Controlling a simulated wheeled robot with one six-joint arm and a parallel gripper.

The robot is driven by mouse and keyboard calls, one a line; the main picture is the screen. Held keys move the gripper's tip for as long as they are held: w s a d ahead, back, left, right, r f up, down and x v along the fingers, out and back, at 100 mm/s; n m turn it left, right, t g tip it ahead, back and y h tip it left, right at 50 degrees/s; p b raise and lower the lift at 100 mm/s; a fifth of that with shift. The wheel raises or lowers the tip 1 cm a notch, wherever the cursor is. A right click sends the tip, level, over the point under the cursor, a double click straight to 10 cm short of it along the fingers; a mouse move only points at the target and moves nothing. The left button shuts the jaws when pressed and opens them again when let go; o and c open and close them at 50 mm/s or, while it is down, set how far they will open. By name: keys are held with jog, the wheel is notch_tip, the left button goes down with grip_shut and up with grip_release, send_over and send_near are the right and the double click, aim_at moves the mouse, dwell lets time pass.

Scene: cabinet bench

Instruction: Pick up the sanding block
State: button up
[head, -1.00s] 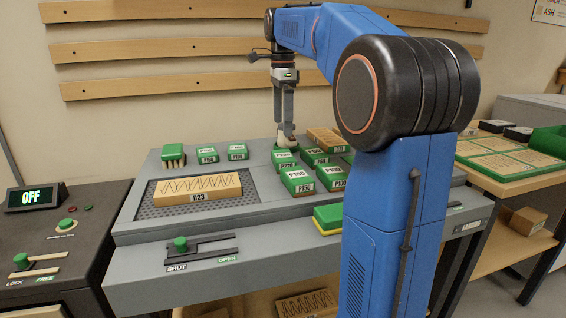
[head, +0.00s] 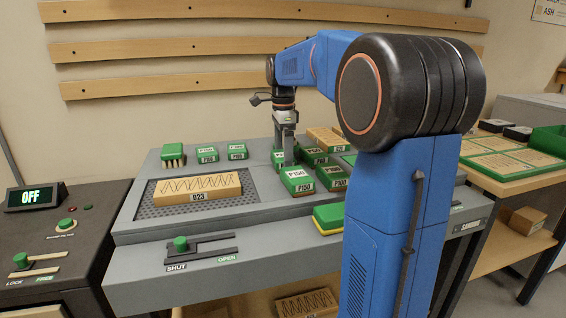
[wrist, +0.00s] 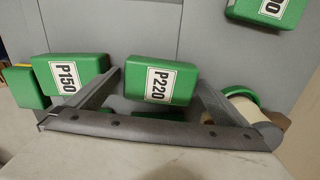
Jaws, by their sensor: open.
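Several green sanding blocks with white grit labels lie on the grey bench top. My gripper (head: 285,158) is low over the group, its fingers open. In the wrist view a block labelled P220 (wrist: 160,80) lies between the two fingertips, with a finger on each side; I cannot tell whether they touch it. In the head view my gripper hides most of that block. A P150 block (head: 297,180) sits just in front, and a P150 block also shows left of the fingers in the wrist view (wrist: 66,77).
More green blocks (head: 238,152) lie to the left, beside a green-backed brush (head: 172,155). A wooden D23 block (head: 198,187) rests on the perforated plate. Wooden blocks (head: 325,138) lie behind the group. A green and yellow block (head: 328,218) is at the front edge.

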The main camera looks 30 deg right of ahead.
aim_at(282, 155)
jog(key=shift+f, duration=0.25)
jog(key=c, duration=1.1)
jog(key=shift+r, duration=0.15)
notch_tip(282, 155, up, 10)
jog(key=shift+f, duration=0.1)
jog(key=o, duration=0.3)
jog(key=shift+c, duration=0.5)
jog(key=shift+a, duration=0.1)
